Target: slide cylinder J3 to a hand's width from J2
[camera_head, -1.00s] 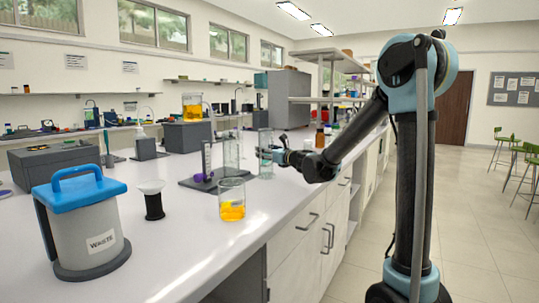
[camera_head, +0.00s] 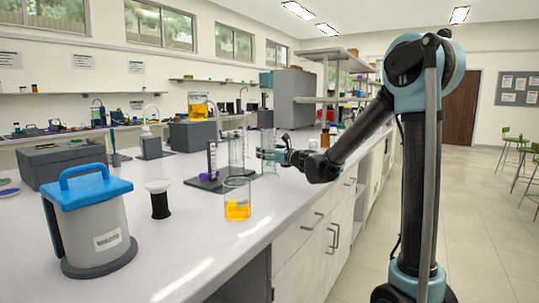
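Two tall clear glass cylinders stand upright on the white bench; no label on either is readable, so I cannot tell which is J2 or J3. One cylinder (camera_head: 236,148) is behind the orange-filled beaker. The other cylinder (camera_head: 267,138) stands to its right, a small gap apart, nearer the bench edge. My gripper (camera_head: 263,153) is at this right-hand cylinder, at mid-height, reaching in from the right. Its fingers are small and overlap the glass in the picture. I cannot tell whether they are closed on it or only beside it.
A beaker (camera_head: 237,198) with orange liquid stands in front of the cylinders. A dark stand (camera_head: 203,184) with a slim tube and a purple item is at their left. A blue-lidded waste bin (camera_head: 92,230) and a black-based funnel (camera_head: 159,200) are further left.

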